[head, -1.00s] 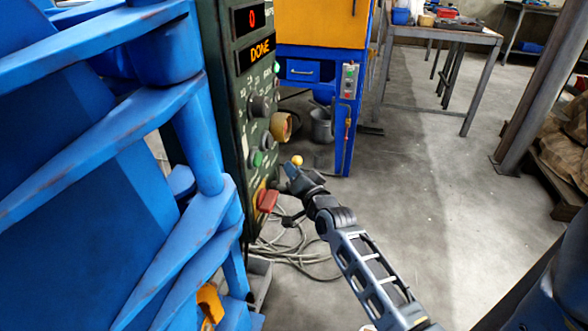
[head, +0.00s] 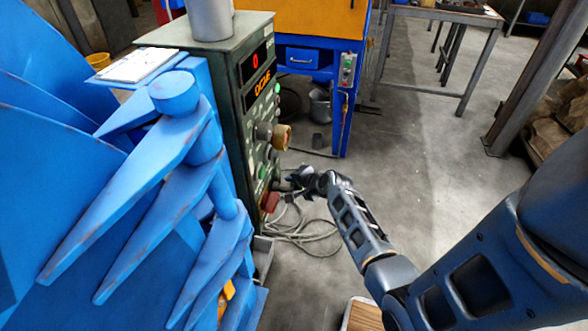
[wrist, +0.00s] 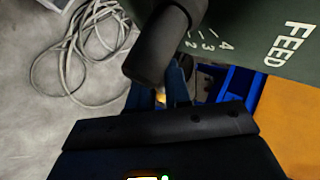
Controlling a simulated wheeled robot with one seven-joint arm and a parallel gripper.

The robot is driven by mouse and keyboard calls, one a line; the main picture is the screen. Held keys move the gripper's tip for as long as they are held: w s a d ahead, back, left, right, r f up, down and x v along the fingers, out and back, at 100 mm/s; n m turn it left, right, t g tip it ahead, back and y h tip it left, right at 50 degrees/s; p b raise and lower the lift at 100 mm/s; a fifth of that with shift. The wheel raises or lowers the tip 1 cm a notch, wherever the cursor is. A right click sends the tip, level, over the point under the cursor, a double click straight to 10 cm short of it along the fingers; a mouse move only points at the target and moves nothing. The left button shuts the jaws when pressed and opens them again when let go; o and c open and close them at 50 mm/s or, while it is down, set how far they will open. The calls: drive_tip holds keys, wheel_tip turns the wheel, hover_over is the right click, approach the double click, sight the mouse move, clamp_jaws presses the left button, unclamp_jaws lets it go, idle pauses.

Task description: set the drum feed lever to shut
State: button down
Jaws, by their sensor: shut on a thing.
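A dark cylindrical part (wrist: 160,50) stands out in front of the panel. My gripper is shut on the knob. In the head view my gripper (head: 296,181) is beside the panel's lower part and hides the knob. The lever's exact setting is hidden.
The blue drum machine (head: 150,180) fills the left, close to the cabinet. A red control (head: 270,202) sits low on the panel, near my gripper. Loose cable (head: 305,232) lies on the floor below. Open floor (head: 420,190) lies to the right.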

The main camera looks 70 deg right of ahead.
drive_tip(key=shift+a+f+m+y+p, duration=0.15)
drive_tip(key=shift+f+m+y+p, duration=0.35)
drive_tip(key=shift+y+p, duration=0.45)
drive_tip(key=shift+s+a+f+m+g+y+p, duration=0.15)
drive_tip(key=shift+a+f+m+y+p, duration=0.15)
drive_tip(key=shift+y, duration=0.35)
drive_tip(key=shift+a+f+m+g+y+p, duration=0.15)
drive_tip(key=shift+f+m+y+p, duration=0.2)
drive_tip(key=shift+y, duration=0.25)
drive_tip(key=shift+f, duration=0.1)
drive_tip(key=c, duration=1.2)
unclamp_jaws()
drive_tip(key=shift+o, duration=0.2)
drive_tip(key=p+v, duration=0.1)
drive_tip(key=v, duration=0.6)
drive_tip(key=shift+s+r+p, duration=0.2)
drive_tip(key=shift+r+p, duration=0.15)
drive_tip(key=shift+p, duration=0.05)
drive_tip(key=shift+a, duration=0.1)
